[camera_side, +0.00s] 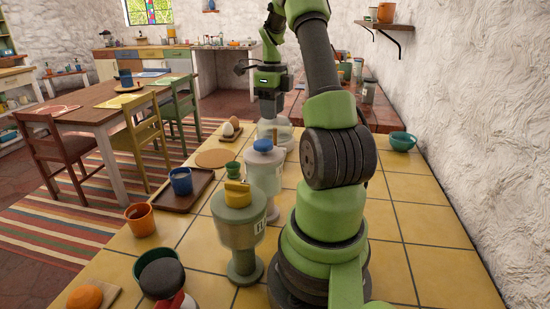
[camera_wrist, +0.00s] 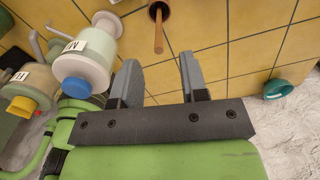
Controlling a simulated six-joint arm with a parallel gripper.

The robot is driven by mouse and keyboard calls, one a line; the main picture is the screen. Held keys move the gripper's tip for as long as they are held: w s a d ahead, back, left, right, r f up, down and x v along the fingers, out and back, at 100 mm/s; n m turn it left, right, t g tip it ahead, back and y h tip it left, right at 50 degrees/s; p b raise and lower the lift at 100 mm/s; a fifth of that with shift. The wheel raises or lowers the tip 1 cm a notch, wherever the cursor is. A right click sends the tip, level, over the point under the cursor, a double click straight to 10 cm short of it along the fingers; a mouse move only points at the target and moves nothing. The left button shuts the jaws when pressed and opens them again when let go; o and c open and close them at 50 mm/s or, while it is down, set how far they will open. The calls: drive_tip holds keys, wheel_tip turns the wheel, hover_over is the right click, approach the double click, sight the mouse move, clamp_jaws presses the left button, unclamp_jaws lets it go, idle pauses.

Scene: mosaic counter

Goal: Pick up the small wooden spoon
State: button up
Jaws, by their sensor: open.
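In the side view my gripper (camera_side: 268,112) hangs over the far part of the tiled counter. I cannot make out the spoon there.
Lidded jars with a blue lid (camera_side: 263,145) and a yellow lid (camera_side: 238,190) stand left of my arm. A dark tray (camera_side: 182,206) holds a blue mug (camera_side: 181,180). A green bowl (camera_side: 402,140) sits at right by the wall. Tiles (camera_side: 420,225) at right are clear.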

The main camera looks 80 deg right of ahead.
sight(275, 139)
drive_tip(key=f, duration=0.8)
drive_tip(key=shift+s+a+f, duration=0.2)
drive_tip(key=shift+s+f, duration=0.05)
drive_tip(key=shift+s, duration=0.1)
clamp_jaws()
